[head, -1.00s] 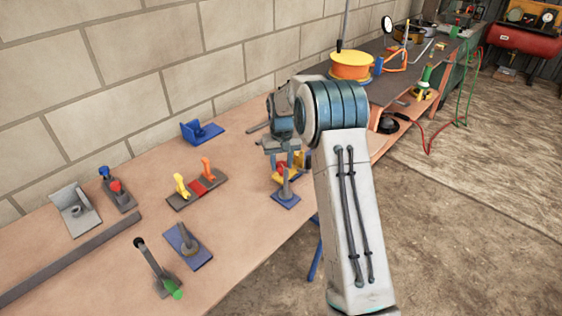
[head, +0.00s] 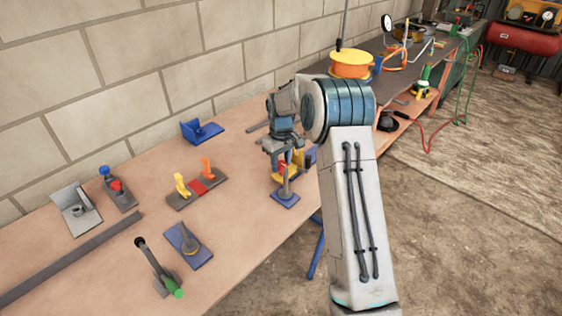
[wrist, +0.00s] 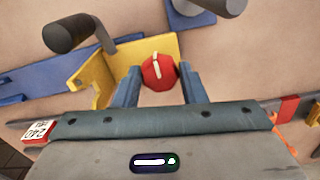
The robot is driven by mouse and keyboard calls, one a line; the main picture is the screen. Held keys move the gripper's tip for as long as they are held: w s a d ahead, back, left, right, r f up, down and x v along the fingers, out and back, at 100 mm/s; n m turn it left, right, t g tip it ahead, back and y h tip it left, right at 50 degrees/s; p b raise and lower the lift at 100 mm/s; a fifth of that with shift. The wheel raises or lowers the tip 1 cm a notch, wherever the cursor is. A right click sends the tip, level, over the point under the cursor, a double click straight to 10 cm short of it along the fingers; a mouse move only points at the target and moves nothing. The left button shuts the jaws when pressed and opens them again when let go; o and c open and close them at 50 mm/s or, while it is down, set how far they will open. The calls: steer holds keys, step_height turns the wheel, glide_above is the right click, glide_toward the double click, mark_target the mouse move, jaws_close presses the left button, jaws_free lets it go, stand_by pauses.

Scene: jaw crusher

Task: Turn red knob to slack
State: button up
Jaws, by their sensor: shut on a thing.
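The red knob (wrist: 158,73) is a faceted red disc with a white line across its face. In the wrist view the line runs nearly upright, leaning slightly. It sits by a yellow bracket (wrist: 140,48). My gripper (wrist: 160,76) has its two blue-grey fingers on either side of the knob, closed on it. In the head view the red knob (head: 282,166) is a small patch under my gripper, mostly hidden, with the yellow bracket (head: 298,168) behind it. Its line cannot be read from there.
A grey post on a blue plate (head: 286,197) stands just in front of the knob. A dark grey cylinder on a bent arm (wrist: 70,33) is close by at upper left. Red and yellow-orange levers (head: 200,183) stand on the workbench (head: 245,225) to the left.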

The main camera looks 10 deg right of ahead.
mark_target(281, 164)
steer(key=o, duration=1)
steer(key=shift+r, duration=0.1)
steer(key=shift+r, duration=6.85)
